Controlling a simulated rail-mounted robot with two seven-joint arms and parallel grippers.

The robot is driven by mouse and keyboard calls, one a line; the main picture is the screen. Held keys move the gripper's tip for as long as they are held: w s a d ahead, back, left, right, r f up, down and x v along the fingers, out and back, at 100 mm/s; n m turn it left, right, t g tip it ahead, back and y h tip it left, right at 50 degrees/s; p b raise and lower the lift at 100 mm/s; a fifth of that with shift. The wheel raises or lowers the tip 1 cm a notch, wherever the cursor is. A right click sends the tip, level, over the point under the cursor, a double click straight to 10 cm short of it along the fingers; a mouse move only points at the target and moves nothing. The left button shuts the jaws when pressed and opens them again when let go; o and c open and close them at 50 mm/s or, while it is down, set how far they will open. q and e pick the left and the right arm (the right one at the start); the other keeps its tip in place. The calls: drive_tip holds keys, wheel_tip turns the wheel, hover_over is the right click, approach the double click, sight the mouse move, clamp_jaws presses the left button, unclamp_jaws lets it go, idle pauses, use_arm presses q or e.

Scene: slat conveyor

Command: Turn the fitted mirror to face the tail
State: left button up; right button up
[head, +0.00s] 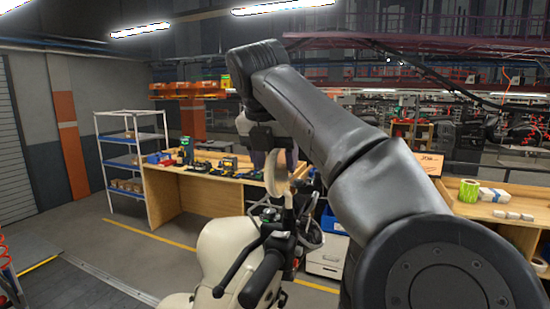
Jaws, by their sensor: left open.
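A cream scooter (222,250) with black handlebar parts stands at lower centre, cut off by the bottom edge. Above the handlebar (262,278) is a pale rounded piece (272,178), seen nearly edge-on, that looks like the fitted mirror. A dark stem (289,200) rises beside it. My left gripper (274,158) points down from above, open, with its fingers around the top of the mirror. I cannot tell whether they touch it. Which way the mirror's glass faces does not show clearly. My right gripper is not in view.
A wooden workbench (190,186) with tools stands behind. A shelf rack (128,162) is at left, a grey drawer cabinet (327,252) behind the scooter. Another bench (500,199) with boxes and a green roll (468,190) is at right. Floor at left is mostly clear.

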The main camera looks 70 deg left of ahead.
use_arm(q)
drive_tip(key=v, duration=1.4)
drive_tip(key=shift+a, duration=0.1)
